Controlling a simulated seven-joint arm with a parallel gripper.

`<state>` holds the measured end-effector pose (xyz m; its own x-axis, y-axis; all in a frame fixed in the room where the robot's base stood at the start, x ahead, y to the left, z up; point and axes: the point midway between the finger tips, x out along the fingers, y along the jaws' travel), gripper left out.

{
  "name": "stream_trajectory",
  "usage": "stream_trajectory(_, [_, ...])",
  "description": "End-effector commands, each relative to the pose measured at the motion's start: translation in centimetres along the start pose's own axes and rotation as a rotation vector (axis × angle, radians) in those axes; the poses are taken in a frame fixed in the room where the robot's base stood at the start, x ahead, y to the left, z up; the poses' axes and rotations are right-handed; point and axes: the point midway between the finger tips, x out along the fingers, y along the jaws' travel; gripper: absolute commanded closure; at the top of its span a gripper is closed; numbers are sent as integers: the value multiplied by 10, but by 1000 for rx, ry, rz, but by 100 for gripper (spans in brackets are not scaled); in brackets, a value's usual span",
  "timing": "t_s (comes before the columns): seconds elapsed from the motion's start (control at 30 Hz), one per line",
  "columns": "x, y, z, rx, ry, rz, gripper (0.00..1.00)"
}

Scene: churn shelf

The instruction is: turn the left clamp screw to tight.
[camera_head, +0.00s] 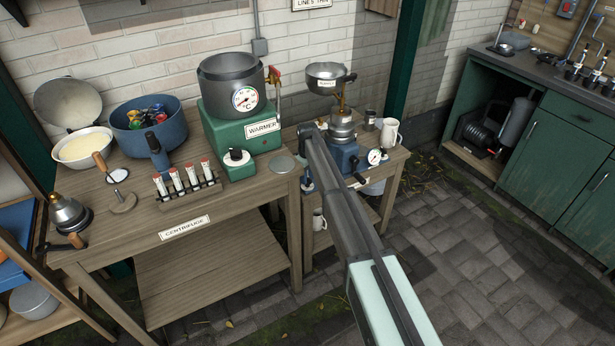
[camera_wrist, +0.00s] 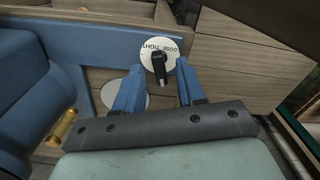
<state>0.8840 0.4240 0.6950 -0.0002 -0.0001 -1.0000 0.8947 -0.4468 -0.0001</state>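In the wrist view, a clamp screw with a black knob (camera_wrist: 159,69) stands on a round white dial (camera_wrist: 154,50) marked LOOSE and TIGHT. The knob is roughly upright in the picture, tilted slightly. My gripper (camera_wrist: 160,72) has two blue fingers spread apart, one on each side of the knob. Gaps show between knob and fingers, so it is not clamped. The dial is fixed to a blue frame (camera_wrist: 100,48). In the head view, my arm crosses the small right-hand table and hides the screw; the blue device (camera_head: 344,157) there is partly covered.
The green warmer (camera_head: 240,125) and a rack of tubes (camera_head: 187,184) are on the left table. In the wrist view, a brass cylinder (camera_wrist: 62,128) lies at left.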

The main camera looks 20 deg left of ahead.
Motion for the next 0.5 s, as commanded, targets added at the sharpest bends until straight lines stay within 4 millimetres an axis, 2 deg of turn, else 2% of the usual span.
stream_trajectory(0.37, [5, 0, 0, 0, 0, 0, 61])
stream_trajectory(0.5, [4, 0, 0, 0, 0, 0, 72])
